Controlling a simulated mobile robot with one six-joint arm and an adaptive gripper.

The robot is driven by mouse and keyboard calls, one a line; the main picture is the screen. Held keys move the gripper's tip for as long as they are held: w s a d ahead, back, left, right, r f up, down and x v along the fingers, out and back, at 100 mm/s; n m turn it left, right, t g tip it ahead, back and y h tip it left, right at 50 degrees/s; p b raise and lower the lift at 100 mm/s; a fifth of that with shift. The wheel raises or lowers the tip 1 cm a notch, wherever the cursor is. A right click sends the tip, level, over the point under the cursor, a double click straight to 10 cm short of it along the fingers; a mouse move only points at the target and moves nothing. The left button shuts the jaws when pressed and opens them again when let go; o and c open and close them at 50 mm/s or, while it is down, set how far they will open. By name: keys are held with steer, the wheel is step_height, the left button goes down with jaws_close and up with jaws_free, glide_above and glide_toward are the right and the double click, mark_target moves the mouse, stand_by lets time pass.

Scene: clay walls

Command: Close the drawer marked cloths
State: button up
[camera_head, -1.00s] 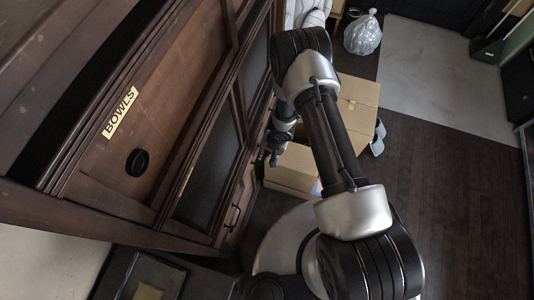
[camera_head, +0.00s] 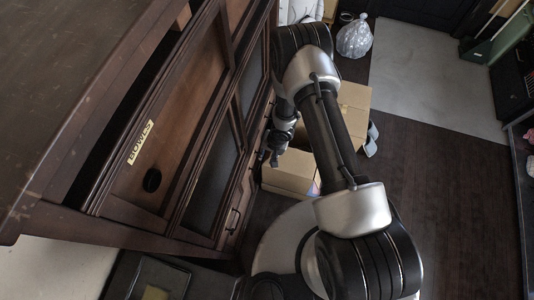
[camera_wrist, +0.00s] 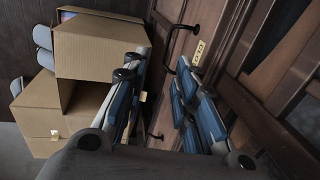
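A small cream label (camera_wrist: 198,52), partly readable as "CLO", is on a dark wooden drawer front in the wrist view. A black bar handle (camera_wrist: 184,40) is beside it. How far that drawer stands out is hard to tell. My gripper (camera_wrist: 160,95) is open, its blue-padded fingers apart with nothing between them. The right finger is close to the cabinet face, below the label in the picture; contact cannot be told. In the head view my gripper (camera_head: 270,157) is small and dark beside the lower cabinet front.
The cabinet (camera_head: 200,165) fills the left; its upper section has a "BOWLS" label (camera_head: 140,143) and a dark round knob. Open cardboard boxes (camera_wrist: 95,55) stand close left of the gripper in the wrist view. A grey bag (camera_head: 354,38) lies farther back. Dark floor is clear at right.

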step_height(320, 180, up, 10)
steer(key=d+p, duration=0.2)
steer(key=p, duration=0.7)
steer(key=shift+s, duration=0.35)
stand_by(0.5)
step_height(320, 180, up, 12)
steer(key=d, duration=0.2)
steer(key=shift+s, duration=0.4)
